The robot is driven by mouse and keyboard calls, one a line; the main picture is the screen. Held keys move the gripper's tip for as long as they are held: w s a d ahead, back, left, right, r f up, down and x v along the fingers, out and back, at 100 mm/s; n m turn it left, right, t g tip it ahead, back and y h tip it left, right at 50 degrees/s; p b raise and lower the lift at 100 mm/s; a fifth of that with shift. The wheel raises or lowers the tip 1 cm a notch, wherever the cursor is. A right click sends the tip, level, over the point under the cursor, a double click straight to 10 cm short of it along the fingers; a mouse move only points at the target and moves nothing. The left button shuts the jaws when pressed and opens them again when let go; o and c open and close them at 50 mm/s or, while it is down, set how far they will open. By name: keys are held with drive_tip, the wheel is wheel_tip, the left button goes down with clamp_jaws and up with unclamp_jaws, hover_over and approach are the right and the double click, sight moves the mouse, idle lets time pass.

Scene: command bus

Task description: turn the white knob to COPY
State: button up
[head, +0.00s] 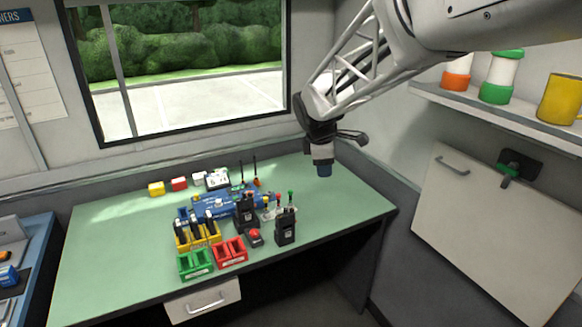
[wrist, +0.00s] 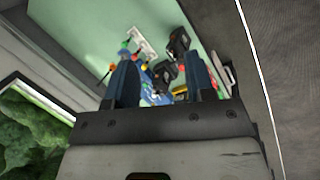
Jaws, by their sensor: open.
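My gripper (head: 322,170) hangs from the arm above the right back part of the green table (head: 335,215), well clear of the objects on it. In the wrist view its two blue-tipped fingers (wrist: 161,82) are apart with nothing held between them. A blue unit (head: 228,203) lies at the middle of the table, left of and below my gripper, partly hidden by things in front of it. I cannot make out a white knob or a COPY mark in either view. Small white items (head: 217,179) stand behind the blue unit.
Black radios (head: 285,228), a yellow rack (head: 203,243), green (head: 195,264) and red (head: 231,252) trays and a red button (head: 254,236) crowd the front. Upright antennas (head: 255,168) rise behind. The table's right end is clear. A shelf (head: 490,112) is at right.

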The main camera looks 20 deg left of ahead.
drive_tip(key=w+a+f+n, duration=0.2)
drive_tip(key=a+f+n, duration=0.2)
drive_tip(key=a, duration=0.6)
drive_tip(key=w+a+f+n, duration=0.3)
drive_tip(key=a+f, duration=0.1)
drive_tip(key=a, duration=0.6)
drive_tip(key=n, duration=0.8)
approach(218, 201)
drive_tip(key=shift+s+d+f+t+y, duration=0.15)
drive_tip(key=shift+s+f+t+y, duration=0.2)
drive_tip(key=shift+f, duration=0.2)
drive_tip(key=shift+w+f, duration=0.1)
drive_tip(key=shift+x, duration=3.8)
drive_tip(key=shift+w+d, duration=0.1)
drive_tip(key=shift+c, duration=0.4)
clamp_jaws()
